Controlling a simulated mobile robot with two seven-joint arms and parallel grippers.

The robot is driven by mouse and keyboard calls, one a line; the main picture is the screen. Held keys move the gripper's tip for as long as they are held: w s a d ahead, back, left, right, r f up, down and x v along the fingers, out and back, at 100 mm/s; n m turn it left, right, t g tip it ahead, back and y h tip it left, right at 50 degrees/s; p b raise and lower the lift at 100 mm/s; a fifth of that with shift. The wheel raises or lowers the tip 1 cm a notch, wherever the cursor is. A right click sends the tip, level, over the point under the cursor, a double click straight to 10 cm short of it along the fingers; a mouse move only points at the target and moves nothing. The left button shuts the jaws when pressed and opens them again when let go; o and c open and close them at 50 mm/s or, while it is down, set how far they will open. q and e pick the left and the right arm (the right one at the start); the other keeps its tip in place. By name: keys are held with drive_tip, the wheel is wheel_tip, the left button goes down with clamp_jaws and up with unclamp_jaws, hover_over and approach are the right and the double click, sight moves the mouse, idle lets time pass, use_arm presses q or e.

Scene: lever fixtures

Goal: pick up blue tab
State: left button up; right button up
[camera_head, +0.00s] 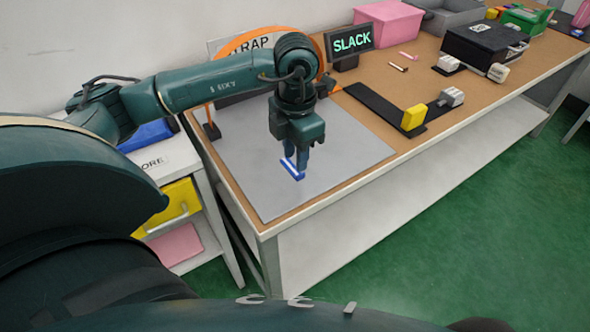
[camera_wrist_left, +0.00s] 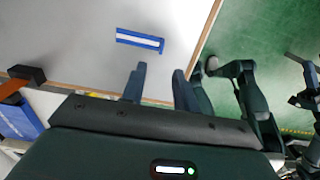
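The blue tab (camera_head: 292,169) is a flat blue strip with a white stripe along it. It lies on the grey mat (camera_head: 345,150) on the workbench and also shows in the left wrist view (camera_wrist_left: 140,40). My left gripper (camera_head: 297,158) points down close above the tab, which it partly covers in the head view. In the left wrist view its two fingers (camera_wrist_left: 160,70) are apart with nothing between them, and the tab lies beyond their tips.
A SLACK sign (camera_head: 349,40) and an orange arc (camera_head: 250,40) stand behind my left arm. A black rail with a yellow block (camera_head: 413,117) lies right of the mat. A pink bin (camera_head: 388,22) and black box (camera_head: 485,46) stand farther back. The mat around the tab is clear.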

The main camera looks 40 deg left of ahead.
sight(299, 175)
use_arm(q)
drive_tip(key=f, duration=0.5)
drive_tip(key=shift+w+d+f, duration=0.15)
drive_tip(key=shift+w+f, duration=0.15)
drive_tip(key=shift+w, duration=0.1)
clamp_jaws()
